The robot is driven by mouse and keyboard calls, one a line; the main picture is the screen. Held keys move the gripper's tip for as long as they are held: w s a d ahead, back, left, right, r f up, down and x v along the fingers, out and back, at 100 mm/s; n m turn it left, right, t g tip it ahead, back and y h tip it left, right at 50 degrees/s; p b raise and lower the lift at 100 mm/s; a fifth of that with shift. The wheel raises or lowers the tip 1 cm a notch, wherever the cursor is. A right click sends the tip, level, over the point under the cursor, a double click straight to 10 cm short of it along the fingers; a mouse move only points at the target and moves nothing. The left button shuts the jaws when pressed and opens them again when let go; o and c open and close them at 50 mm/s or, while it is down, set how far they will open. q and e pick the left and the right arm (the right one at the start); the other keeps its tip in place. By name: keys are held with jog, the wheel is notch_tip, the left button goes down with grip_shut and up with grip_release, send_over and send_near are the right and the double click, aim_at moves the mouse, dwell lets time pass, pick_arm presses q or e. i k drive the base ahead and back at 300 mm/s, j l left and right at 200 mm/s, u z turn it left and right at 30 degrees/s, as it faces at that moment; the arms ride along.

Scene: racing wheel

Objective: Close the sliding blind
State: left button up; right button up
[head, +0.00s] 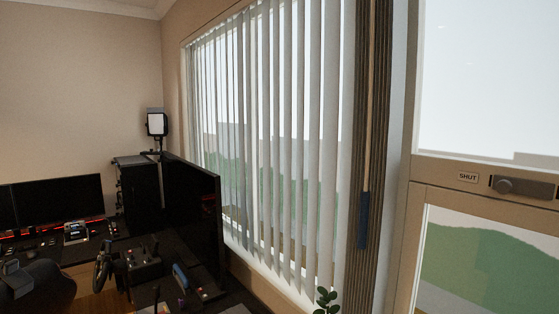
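The sliding blind (287,130) hangs in front of the window at the centre of the head view. Its pale vertical slats are spread across the window with gaps between them, and the outdoors shows through. At its right edge is a dense stack of darker, narrow folds (380,150). A thin tan wand or cord (367,100) hangs there and ends in a blue handle (363,220). Neither of my grippers is in the head view.
A large black monitor (192,215) and a desk with controls (145,265) stand left of the window. A plant (326,300) is below the blind. A door with a "SHUT" label (467,177) and a lock (510,186) is at right.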

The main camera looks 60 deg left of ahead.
aim_at(382, 28)
jog(key=u, duration=1.75)
